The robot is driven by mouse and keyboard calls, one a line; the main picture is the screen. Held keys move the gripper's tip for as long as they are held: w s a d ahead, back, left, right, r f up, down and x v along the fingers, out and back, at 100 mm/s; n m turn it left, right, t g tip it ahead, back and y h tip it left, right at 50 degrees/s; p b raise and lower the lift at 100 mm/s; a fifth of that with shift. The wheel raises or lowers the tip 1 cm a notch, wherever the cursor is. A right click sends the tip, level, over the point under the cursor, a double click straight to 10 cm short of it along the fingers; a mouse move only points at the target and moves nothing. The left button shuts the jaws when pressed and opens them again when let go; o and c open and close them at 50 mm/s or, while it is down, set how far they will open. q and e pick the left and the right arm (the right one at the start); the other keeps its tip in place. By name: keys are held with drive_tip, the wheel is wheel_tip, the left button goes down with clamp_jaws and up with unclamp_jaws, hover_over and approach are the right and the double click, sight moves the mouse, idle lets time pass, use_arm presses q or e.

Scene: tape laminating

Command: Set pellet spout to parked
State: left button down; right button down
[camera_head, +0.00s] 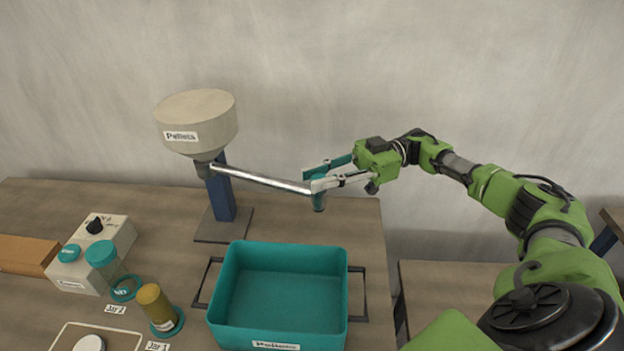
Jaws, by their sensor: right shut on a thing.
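The pellet hopper (198,118), beige and labelled "Pellets", stands on a blue post (222,190) at the back of the table. My left gripper is not in view.
The teal bin (217,298), labelled "Pellets", sits below and in front of the spout in a dark frame. Left are a white box with a black knob (115,237), a teal-lidded jar (102,253), a yellowish jar (155,303) and a cardboard box (25,254). A gap separates this table from another at right.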

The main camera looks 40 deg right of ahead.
drive_tip(key=shift+f, duration=0.15)
drive_tip(key=c, duration=1.8)
unclamp_jaws()
drive_tip(key=shift+s+d, duration=0.2)
drive_tip(key=shift+d, duration=1)
drive_tip(key=shift+s+d, duration=0.2)
drive_tip(key=shift+d, duration=1.05)
drive_tip(key=shift+s+d, duration=0.2)
drive_tip(key=shift+d, duration=1)
